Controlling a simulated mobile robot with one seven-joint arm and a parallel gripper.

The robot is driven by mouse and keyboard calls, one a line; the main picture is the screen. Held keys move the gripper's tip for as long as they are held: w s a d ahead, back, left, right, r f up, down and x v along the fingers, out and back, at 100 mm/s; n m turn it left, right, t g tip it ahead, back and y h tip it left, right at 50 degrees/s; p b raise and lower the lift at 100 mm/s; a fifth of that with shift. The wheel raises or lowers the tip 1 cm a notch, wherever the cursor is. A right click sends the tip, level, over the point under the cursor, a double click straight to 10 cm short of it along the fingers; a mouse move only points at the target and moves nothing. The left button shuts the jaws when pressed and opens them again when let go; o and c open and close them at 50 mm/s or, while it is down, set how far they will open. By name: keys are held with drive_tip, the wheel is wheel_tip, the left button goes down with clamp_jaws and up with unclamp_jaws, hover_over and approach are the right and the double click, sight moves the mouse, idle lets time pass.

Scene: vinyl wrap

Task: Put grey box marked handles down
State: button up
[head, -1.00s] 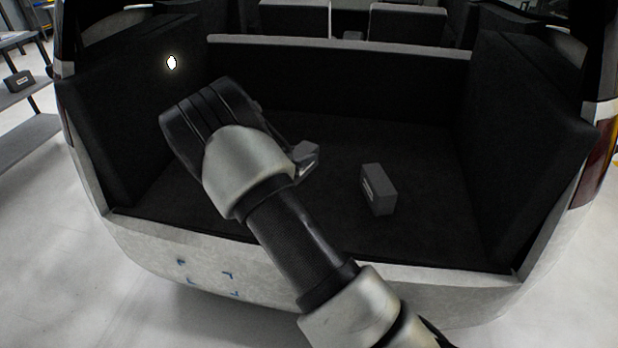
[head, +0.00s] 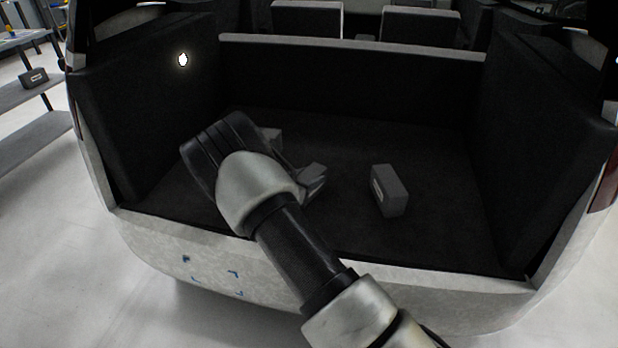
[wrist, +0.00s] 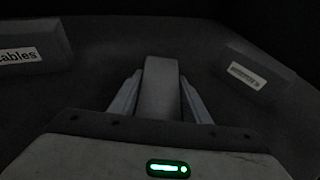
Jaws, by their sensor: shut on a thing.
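My gripper (wrist: 160,77) is shut on a grey box (wrist: 162,92), with one finger along each side of it in the wrist view. The held box's label does not show, and I cannot tell whether its underside touches the cargo floor. In the head view my wrist is low over the left half of the dark cargo area (head: 340,235) and hides most of the held box.
A box with a label ending in "ables" (wrist: 30,50) is at left in the wrist view; another labelled box (wrist: 255,72) is at right. In the head view, one box (head: 390,190) stands right of my arm. A side shelf (head: 35,130) carries another box (head: 33,78).

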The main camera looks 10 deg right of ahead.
drive_tip(key=o, duration=1.3)
drive_tip(key=shift+f, duration=0.1)
drive_tip(key=shift+r+p, duration=0.35)
drive_tip(key=p+v, duration=0.2)
drive_tip(key=v, duration=0.9)
drive_tip(key=s+d+r+m+g+y, duration=0.1)
drive_tip(key=s+d+r+m+g, duration=0.2)
drive_tip(key=s+d+r+m, duration=0.4)
drive_tip(key=s+d+r+m+g+y, duration=0.1)
drive_tip(key=s+d+r+m+g, duration=0.35)
drive_tip(key=s+r+m, duration=0.4)
drive_tip(key=s+a+r+m+t+y, duration=0.1)
drive_tip(key=s+r+m+y, duration=0.1)
drive_tip(key=s, duration=0.4)
drive_tip(key=s+a+r+m+t+y, duration=0.1)
drive_tip(key=s+r+m+y, duration=0.2)
drive_tip(key=s+r+m, duration=0.2)
drive_tip(key=s+a+r+m+t+y, duration=0.1)
drive_tip(key=s+r+m+y, duration=0.1)
drive_tip(key=s, duration=0.6)
drive_tip(key=shift+s+a+r+m+y, duration=0.2)
drive_tip(key=shift+r+m, duration=0.25)
drive_tip(key=shift+m, duration=0.2)
drive_tip(key=shift+s+a+r+m+y, duration=0.1)
drive_tip(key=shift+r+m+y, duration=0.1)
drive_tip(key=shift+r+m, duration=0.35)
